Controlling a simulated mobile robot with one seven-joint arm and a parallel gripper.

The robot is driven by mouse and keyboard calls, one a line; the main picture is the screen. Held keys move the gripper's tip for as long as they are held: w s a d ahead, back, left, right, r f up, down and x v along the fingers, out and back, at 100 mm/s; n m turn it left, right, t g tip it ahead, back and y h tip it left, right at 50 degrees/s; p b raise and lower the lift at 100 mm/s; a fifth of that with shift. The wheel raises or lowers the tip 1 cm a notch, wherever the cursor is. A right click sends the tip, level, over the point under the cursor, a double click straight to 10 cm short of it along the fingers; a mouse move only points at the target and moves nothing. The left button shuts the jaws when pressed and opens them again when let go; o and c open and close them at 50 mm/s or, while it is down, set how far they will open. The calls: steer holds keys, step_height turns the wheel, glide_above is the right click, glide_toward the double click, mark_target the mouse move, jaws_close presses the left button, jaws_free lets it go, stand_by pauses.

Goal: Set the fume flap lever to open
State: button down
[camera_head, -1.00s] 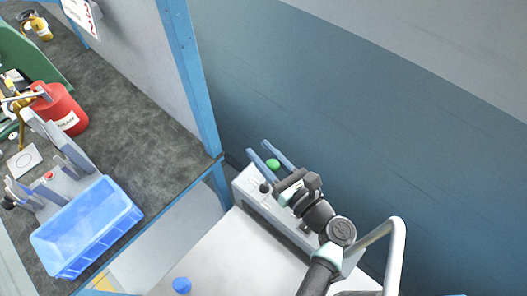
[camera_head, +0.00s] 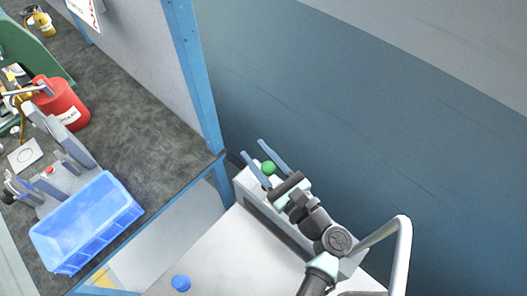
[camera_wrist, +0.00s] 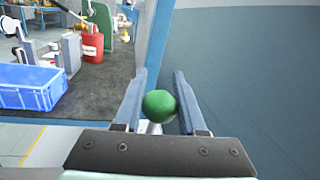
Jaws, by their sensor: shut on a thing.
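A green ball knob (camera_head: 268,168) sits at the far end of the pale box-like unit (camera_head: 247,190) beside the wall. I take it to be the fume flap lever's knob; no label is readable. My gripper (camera_head: 252,147) has its two blue-grey fingers around the knob, shut on it. The rest of the lever and any position marks are hidden behind my gripper.
A workbench (camera_head: 150,130) at left carries a blue bin (camera_head: 88,222) and a red can (camera_head: 62,104). A blue post (camera_head: 195,75) rises at its corner. The blue-grey wall (camera_head: 360,130) is close on the right. A blue knob (camera_head: 181,283) is on the pale surface at the bottom.

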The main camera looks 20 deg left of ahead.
steer(key=shift+s+a+f+n+y+b, duration=0.1)
steer(key=shift+s+a+n+y+b, duration=0.2)
steer(key=shift+s+n+b, duration=0.75)
steer(key=shift+s+a+f+n+y+b, duration=0.1)
steer(key=shift+s+a+n+y+b, duration=0.4)
steer(key=shift+n, duration=0.95)
steer(key=shift+s+d+h, duration=0.1)
steer(key=shift+h, duration=0.2)
steer(key=shift+c, duration=2.4)
jaws_free()
steer(key=shift+d, duration=0.1)
steer(key=b+v, duration=0.3)
steer(key=v, duration=0.9)
steer(key=shift+s+d, duration=0.2)
steer(key=shift+d, duration=0.2)
